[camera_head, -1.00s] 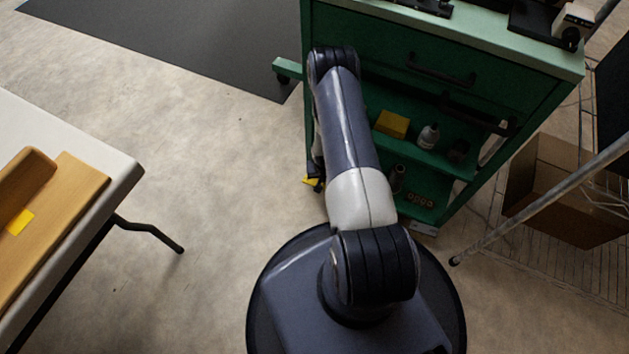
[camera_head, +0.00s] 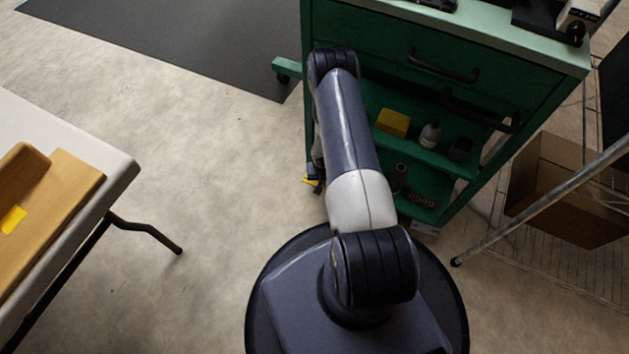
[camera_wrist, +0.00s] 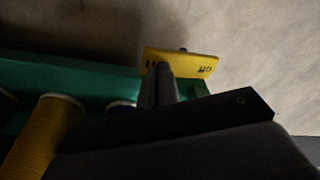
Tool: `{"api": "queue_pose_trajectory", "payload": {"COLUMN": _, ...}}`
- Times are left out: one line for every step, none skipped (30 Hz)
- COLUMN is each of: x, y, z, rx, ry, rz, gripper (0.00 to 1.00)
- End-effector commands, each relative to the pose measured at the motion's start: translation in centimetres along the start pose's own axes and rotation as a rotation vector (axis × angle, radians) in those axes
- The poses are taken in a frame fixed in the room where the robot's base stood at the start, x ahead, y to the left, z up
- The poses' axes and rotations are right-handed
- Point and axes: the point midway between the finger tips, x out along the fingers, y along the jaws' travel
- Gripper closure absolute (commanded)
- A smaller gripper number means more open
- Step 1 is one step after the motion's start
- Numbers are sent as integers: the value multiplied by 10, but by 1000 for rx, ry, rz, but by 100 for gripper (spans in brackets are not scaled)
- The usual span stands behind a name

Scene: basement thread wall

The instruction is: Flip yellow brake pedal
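The yellow brake pedal (camera_wrist: 190,63) shows in the wrist view as a flat plate with black lettering that looks like "Off". It sits at the edge of the green cart, over the floor. My gripper (camera_wrist: 158,68) points at it; its dark fingers are together and their tips overlap the pedal's left part in the picture. I cannot tell whether they touch it. Nothing shows held between the fingers. In the head view only a small yellow bit of the pedal (camera_head: 307,181) shows beside my gripper (camera_head: 316,177), low at the cart's left side; my arm hides most of it.
The green cart (camera_head: 540,85) has a drawer and shelves with a yellow box (camera_head: 393,122) and a bottle (camera_head: 430,135). A yellow spool (camera_wrist: 50,125) is near my gripper. A metal pole (camera_head: 540,205) and cardboard box (camera_head: 570,190) stand right. A white table (camera_head: 115,165) stands left.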

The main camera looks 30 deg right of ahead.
Motion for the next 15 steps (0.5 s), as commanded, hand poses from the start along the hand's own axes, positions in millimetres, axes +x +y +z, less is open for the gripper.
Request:
{"api": "queue_pose_trajectory", "payload": {"x": 2, "y": 0, "z": -1, "rx": -1, "ry": 3, "rz": -1, "gripper": 100}}
{"api": "queue_pose_trajectory", "payload": {"x": 3, "y": 0, "z": -1, "rx": -1, "ry": 3, "rz": -1, "gripper": 100}}
{"api": "queue_pose_trajectory", "payload": {"x": 3, "y": 0, "z": -1, "rx": -1, "ry": 4, "rz": -1, "gripper": 100}}
{"api": "queue_pose_trajectory", "payload": {"x": 4, "y": 0, "z": -1, "rx": -1, "ry": 4, "rz": -1, "gripper": 100}}
{"api": "queue_pose_trajectory", "payload": {"x": 4, "y": -1, "z": -1, "rx": -1, "ry": 4, "rz": -1, "gripper": 100}}
{"api": "queue_pose_trajectory", "payload": {"x": 5, "y": -1, "z": -1, "rx": -1, "ry": 4, "rz": -1, "gripper": 100}}
{"api": "queue_pose_trajectory", "payload": {"x": 5, "y": -1, "z": -1, "rx": -1, "ry": 4, "rz": -1, "gripper": 100}}
{"api": "queue_pose_trajectory", "payload": {"x": 6, "y": -1, "z": -1, "rx": -1, "ry": 4, "rz": -1, "gripper": 100}}
{"api": "queue_pose_trajectory", "payload": {"x": 6, "y": -1, "z": 0, "rx": -1, "ry": 4, "rz": -1, "gripper": 100}}
{"api": "queue_pose_trajectory", "payload": {"x": 7, "y": -1, "z": 0, "rx": -1, "ry": 4, "rz": -1, "gripper": 100}}
{"api": "queue_pose_trajectory", "payload": {"x": 7, "y": -1, "z": 0, "rx": -1, "ry": 4, "rz": -1, "gripper": 100}}
{"api": "queue_pose_trajectory", "payload": {"x": 6, "y": -1, "z": 0, "rx": -1, "ry": 4, "rz": -1, "gripper": 100}}
{"api": "queue_pose_trajectory", "payload": {"x": 6, "y": -1, "z": 0, "rx": -1, "ry": 4, "rz": -1, "gripper": 100}}
{"api": "queue_pose_trajectory", "payload": {"x": 5, "y": -1, "z": 0, "rx": -1, "ry": 4, "rz": -1, "gripper": 100}}
{"api": "queue_pose_trajectory", "payload": {"x": 4, "y": -1, "z": -1, "rx": -1, "ry": 3, "rz": -1, "gripper": 100}}
